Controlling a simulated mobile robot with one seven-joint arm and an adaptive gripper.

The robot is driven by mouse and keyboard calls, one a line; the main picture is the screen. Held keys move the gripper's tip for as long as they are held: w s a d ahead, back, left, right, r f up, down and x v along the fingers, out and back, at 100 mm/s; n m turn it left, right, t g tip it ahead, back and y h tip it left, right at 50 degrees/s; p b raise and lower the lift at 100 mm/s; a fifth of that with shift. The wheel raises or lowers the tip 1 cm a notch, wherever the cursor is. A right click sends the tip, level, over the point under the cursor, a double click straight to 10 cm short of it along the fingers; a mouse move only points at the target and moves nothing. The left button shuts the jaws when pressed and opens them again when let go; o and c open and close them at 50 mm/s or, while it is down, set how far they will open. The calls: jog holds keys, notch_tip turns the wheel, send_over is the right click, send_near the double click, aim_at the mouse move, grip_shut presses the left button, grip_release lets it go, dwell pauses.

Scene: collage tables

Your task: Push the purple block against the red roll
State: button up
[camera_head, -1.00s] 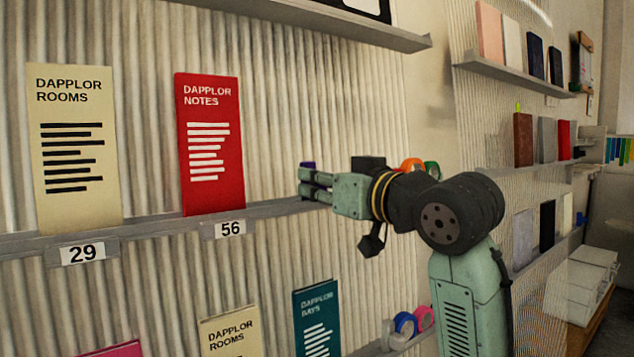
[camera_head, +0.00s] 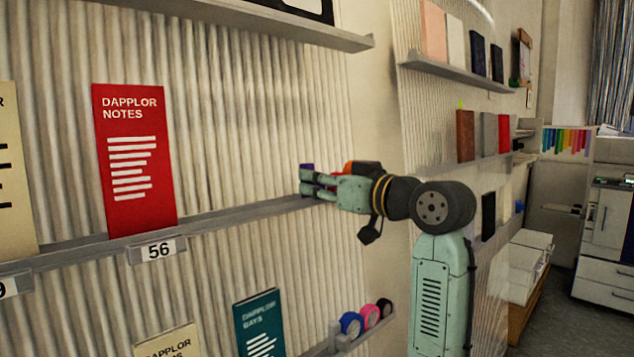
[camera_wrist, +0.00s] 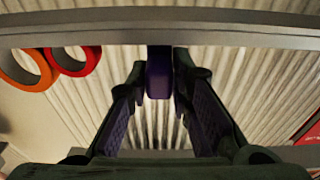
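The purple block (camera_wrist: 159,78) stands at the shelf ledge between my fingertips in the wrist view, with a finger close against each side. Its top shows at the fingertips in the head view (camera_head: 306,166). My gripper (camera_head: 308,182) reaches left to the ledge and is shut on the block; it also shows in the wrist view (camera_wrist: 160,80). The red roll (camera_wrist: 97,60) is left of the block in the wrist view, with a clear gap between them. In the head view the rolls are mostly hidden behind my gripper.
An orange roll (camera_wrist: 45,80) stands beside the red roll, farther from the block. The middle shelf (camera_head: 225,217) holds a red booklet (camera_head: 135,200) well left of my gripper. A lower shelf holds a blue roll (camera_head: 351,323) and a pink roll (camera_head: 370,316). An upper shelf (camera_head: 250,20) runs overhead.

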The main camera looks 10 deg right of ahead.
jog(key=o, duration=0.4)
jog(key=shift+c, duration=0.2)
jog(key=v, duration=1.2)
